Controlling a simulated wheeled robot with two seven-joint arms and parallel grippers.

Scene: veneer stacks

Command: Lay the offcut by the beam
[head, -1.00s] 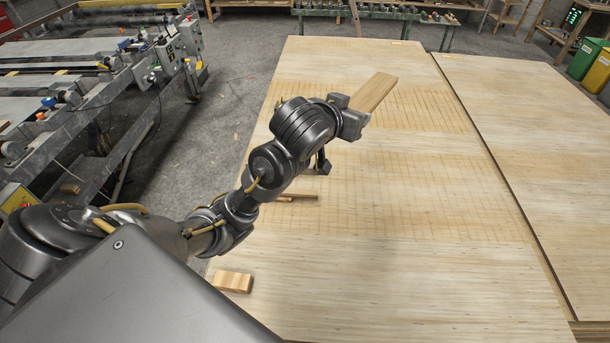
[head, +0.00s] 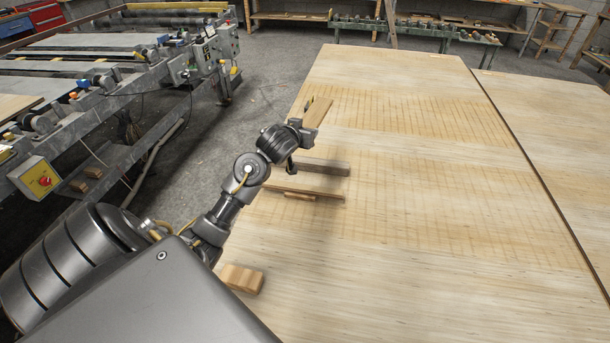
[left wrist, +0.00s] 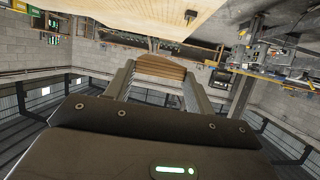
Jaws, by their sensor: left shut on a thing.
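My left gripper (head: 308,130) is shut on a flat piece of light wood, which I take to be the offcut (head: 318,112). It holds the offcut above the left edge of the near veneer stack, and the offcut points away from me. In the left wrist view the end of the offcut (left wrist: 160,67) shows between the two fingers. A brown wooden bar (head: 322,167), which may be the beam, lies on the stack just nearer to me than the gripper; its left end is close to my arm. My right gripper is not in view.
The veneer stack (head: 430,220) is broad and clear to the right. A thin strip (head: 305,189), a short stick (head: 300,197) and a striped block (head: 241,278) lie near its left edge. A second stack (head: 560,130) stands at right, a machine (head: 150,75) at left.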

